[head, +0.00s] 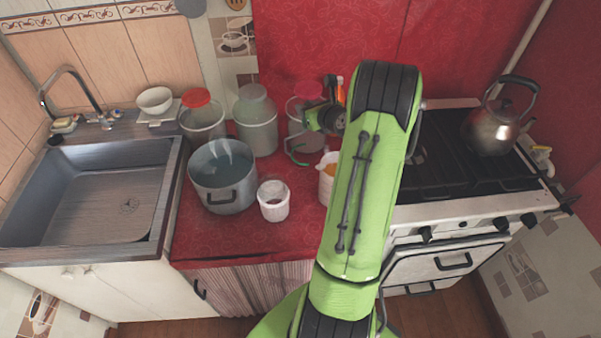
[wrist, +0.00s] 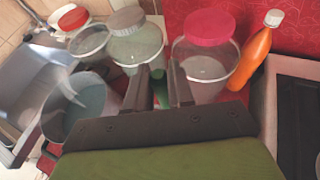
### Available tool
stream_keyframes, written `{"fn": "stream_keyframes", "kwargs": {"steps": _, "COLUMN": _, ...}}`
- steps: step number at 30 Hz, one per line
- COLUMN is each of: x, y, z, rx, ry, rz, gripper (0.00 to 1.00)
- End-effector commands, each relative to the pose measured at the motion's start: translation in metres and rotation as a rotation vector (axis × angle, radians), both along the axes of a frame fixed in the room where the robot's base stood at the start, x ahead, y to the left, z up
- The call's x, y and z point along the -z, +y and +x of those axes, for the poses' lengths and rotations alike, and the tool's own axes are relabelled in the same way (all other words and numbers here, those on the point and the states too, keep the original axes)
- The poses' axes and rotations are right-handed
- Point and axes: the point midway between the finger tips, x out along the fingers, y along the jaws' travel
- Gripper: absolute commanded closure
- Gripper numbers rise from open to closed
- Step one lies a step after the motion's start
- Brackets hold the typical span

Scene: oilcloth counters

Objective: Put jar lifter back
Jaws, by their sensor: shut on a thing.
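My gripper (head: 318,122) is over the back of the red counter, in front of the pink-lidded jar (head: 304,103). In the wrist view my gripper (wrist: 158,82) has its two dark fingers close together on a thin green piece, the jar lifter (wrist: 160,92). In the head view the jar lifter (head: 295,154) shows as a thin green curved shape below the gripper, over the counter. The rest of it is hidden by the fingers and the arm. I cannot tell whether it touches the counter.
A large grey pot (head: 222,178), a white cup (head: 273,201), a red-lidded jar (head: 201,118) and a grey-lidded jar (head: 255,120) stand on the left. A white container (head: 327,180) is partly behind my arm. An orange bottle (wrist: 255,55) stands beside the pink-lidded jar. The stove is right.

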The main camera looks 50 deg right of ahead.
Motion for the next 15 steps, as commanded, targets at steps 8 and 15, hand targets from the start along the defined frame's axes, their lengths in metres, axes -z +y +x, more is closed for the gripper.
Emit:
{"fn": "stream_keyframes", "kwargs": {"steps": 8, "x": 0.057, "y": 0.000, "z": 0.000, "rx": 0.001, "ry": 0.001, "rz": 0.004, "gripper": 1.00}}
{"fn": "stream_keyframes", "kwargs": {"steps": 15, "x": 0.095, "y": 0.001, "z": 0.000, "rx": 0.001, "ry": 0.003, "rz": 0.005, "gripper": 1.00}}
